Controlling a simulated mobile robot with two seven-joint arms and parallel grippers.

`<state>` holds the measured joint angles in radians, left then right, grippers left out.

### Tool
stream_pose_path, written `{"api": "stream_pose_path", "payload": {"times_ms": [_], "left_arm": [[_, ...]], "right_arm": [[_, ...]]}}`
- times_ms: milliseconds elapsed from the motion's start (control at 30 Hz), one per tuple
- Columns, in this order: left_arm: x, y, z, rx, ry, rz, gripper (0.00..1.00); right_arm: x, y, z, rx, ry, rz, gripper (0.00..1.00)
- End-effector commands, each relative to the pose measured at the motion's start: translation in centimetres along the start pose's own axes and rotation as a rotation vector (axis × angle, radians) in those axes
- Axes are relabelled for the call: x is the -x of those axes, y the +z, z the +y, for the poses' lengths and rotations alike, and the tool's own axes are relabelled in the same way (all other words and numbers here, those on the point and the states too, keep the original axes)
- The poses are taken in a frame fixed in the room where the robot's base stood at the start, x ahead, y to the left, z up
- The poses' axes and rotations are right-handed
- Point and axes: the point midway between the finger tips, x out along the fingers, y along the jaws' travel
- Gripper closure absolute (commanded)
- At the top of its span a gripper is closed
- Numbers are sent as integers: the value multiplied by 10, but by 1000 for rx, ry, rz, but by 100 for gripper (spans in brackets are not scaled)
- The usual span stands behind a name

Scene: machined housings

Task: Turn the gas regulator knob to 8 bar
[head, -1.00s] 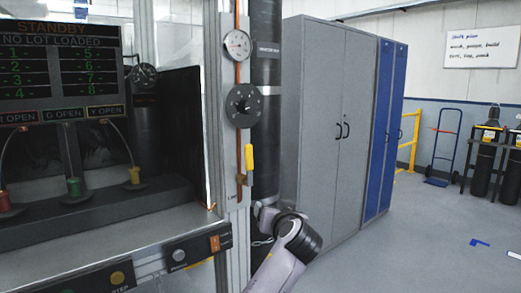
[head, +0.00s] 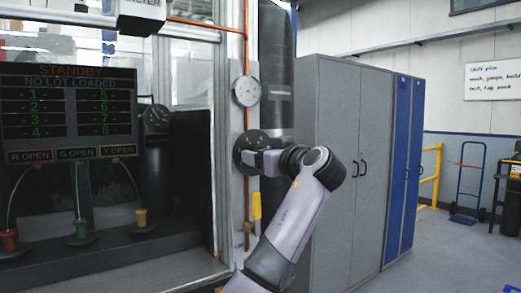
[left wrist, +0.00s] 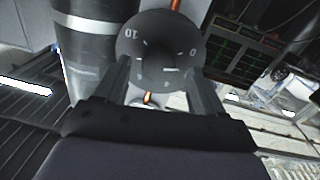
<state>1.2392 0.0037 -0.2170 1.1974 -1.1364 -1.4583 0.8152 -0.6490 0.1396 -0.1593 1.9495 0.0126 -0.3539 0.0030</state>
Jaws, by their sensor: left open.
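The regulator knob (head: 241,147) is a round dark dial on the grey post, below a white round gauge (head: 247,91). My left gripper (head: 260,158) is at the knob and covers part of it. In the left wrist view, the knob (left wrist: 150,30) faces the camera upside down, with a 10 and a 0 readable near its sides. The open fingers of the left gripper (left wrist: 156,65) reach to both sides of its middle. I cannot tell whether they touch it, and I cannot read the set pressure. My right gripper is not in view.
A yellow handle (head: 256,206) hangs on the pipe below the knob. A dark cylinder (head: 277,60) stands behind the post. Grey lockers (head: 338,110) are to the right. A bench with a STANDBY screen (head: 70,110) and coloured valves is to the left.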

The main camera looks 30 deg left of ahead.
Motion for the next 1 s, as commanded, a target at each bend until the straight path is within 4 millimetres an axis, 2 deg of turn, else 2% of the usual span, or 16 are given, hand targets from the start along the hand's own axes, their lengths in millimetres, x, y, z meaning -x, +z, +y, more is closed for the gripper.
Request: {"api": "stream_pose_path", "payload": {"times_ms": [200,467,633,1000], "left_arm": [[-18,0,0,-1,0,0,31],[-19,1,0,0,1,-1,31],[-19,1,0,0,1,-1,86],[-19,1,1,-43,2,-4,87]], "right_arm": [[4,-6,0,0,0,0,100],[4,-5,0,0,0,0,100],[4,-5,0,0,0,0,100],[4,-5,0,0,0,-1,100]]}}
